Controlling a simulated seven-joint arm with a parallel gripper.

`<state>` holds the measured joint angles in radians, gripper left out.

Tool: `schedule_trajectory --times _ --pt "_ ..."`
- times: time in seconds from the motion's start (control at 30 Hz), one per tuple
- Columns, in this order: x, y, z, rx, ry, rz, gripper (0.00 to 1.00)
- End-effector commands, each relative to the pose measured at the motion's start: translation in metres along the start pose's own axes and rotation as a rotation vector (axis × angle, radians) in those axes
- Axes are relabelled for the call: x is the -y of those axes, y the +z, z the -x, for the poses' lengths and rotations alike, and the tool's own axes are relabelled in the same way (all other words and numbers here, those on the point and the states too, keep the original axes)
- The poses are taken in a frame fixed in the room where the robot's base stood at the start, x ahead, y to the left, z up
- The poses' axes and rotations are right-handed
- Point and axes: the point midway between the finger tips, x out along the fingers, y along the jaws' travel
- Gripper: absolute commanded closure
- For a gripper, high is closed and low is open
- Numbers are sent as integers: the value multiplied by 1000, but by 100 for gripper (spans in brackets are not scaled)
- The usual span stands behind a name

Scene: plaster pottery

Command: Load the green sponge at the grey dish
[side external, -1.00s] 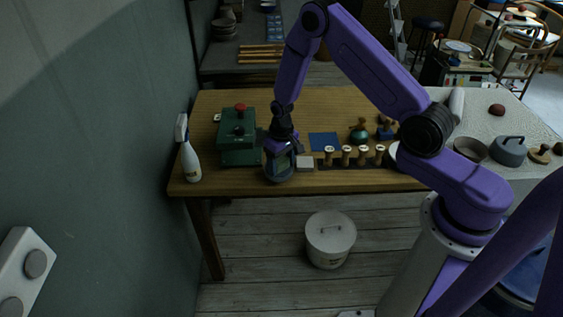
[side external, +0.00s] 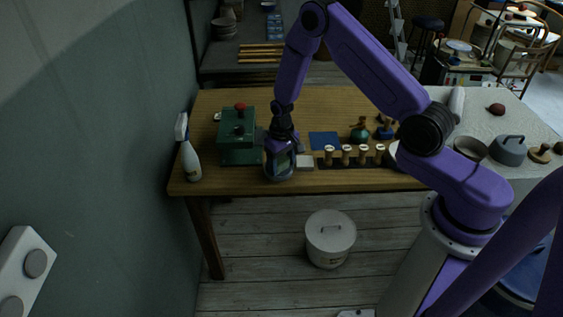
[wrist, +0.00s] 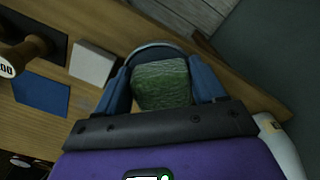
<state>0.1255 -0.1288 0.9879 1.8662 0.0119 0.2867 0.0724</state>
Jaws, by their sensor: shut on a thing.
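The green sponge (wrist: 162,86) is a rough, textured block between the two blue fingers of my gripper (wrist: 163,84) in the wrist view. The fingers press on its two sides. The grey dish (wrist: 152,46) shows as a curved rim just beyond the sponge, which overlaps it in this view. In the side view, my gripper (side external: 281,160) points down over the grey dish (side external: 279,177) near the table's front edge. The sponge is largely hidden there by the gripper. I cannot tell whether it touches the dish's floor.
A green box with a red knob (side external: 238,143) and a white spray bottle (side external: 189,158) stand left of the dish. A pale block (side external: 305,163), a blue square (side external: 325,140) and several wooden-handled stamps (side external: 347,155) lie to the right. The table behind is partly clear.

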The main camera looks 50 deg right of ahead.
Motion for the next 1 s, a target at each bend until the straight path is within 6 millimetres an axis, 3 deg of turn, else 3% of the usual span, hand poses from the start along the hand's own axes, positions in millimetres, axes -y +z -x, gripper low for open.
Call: schedule_trajectory --times 1.0 --pt "0 -1 67 -2 0 0 55"
